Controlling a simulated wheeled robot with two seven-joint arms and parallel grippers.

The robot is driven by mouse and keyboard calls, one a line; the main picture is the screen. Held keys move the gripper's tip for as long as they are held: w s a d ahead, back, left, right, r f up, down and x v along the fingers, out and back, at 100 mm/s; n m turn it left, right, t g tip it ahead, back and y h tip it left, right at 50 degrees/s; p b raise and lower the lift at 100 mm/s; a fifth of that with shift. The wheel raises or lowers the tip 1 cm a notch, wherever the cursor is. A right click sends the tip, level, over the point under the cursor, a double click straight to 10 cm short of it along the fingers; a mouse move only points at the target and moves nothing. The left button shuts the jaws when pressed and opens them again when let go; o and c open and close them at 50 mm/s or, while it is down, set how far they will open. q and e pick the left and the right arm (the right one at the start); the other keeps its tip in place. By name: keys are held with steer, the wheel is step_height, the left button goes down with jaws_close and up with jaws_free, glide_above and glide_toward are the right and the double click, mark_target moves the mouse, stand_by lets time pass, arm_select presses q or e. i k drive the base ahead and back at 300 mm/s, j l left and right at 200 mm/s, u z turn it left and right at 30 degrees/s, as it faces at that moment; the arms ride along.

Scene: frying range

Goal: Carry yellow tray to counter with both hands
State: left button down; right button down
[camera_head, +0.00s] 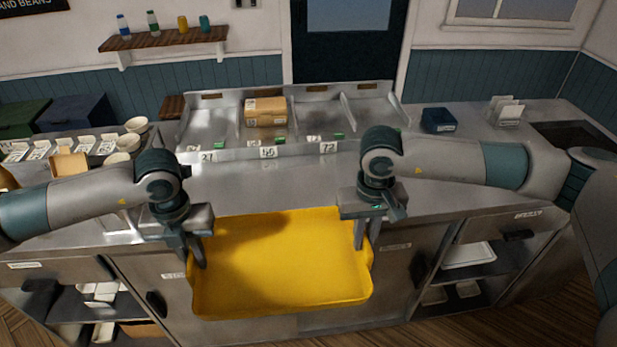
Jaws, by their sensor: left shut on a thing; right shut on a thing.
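The yellow tray (282,262) is held level between my two grippers, in front of the steel counter (255,187). It looks empty. Its far edge overlaps the counter's front edge in the picture; I cannot tell whether they touch. My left gripper (196,252) is shut on the tray's left rim. My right gripper (364,238) is shut on the tray's right rim. The fingertips are partly hidden by the rims.
A sectioned steel rack (215,118) with a cardboard box (265,111) stands at the counter's back. Bowls (129,143) and small containers sit at left. A dark blue box (438,120) is at right. The counter's middle front strip is clear.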

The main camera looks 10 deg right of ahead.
mark_target(276, 192)
steer(key=i, duration=0.9)
